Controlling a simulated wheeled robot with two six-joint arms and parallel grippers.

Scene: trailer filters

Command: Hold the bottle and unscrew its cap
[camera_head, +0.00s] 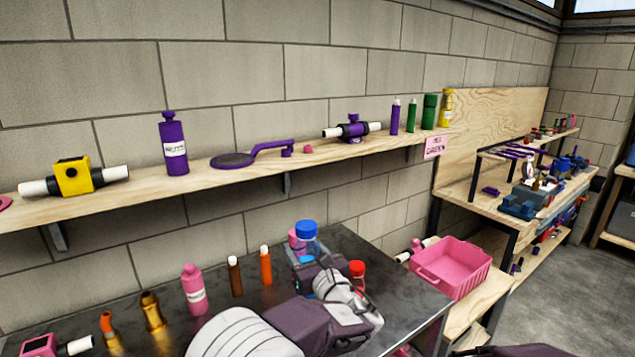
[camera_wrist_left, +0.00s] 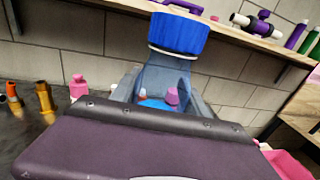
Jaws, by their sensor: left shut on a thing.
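The bottle has a wide blue cap (camera_head: 306,229) and a translucent grey-blue body (camera_head: 311,246). It stands upright at the back of the dark metal table in the head view. In the left wrist view, the blue cap (camera_wrist_left: 180,33) is on top of the bottle body (camera_wrist_left: 160,80). My left gripper (camera_head: 308,260) is shut on the bottle below the cap, with one grey finger on each side. The bottle's lower part is mostly hidden by the gripper and wrist. My right gripper is not in view.
On the metal table (camera_head: 400,290) stand a pink bottle (camera_head: 194,290), brown (camera_head: 235,276) and orange (camera_head: 265,265) tubes, and a red-capped item (camera_head: 357,268) close to my left wrist. A shelf (camera_head: 225,178) runs above. A pink crate (camera_head: 451,267) sits to the right.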

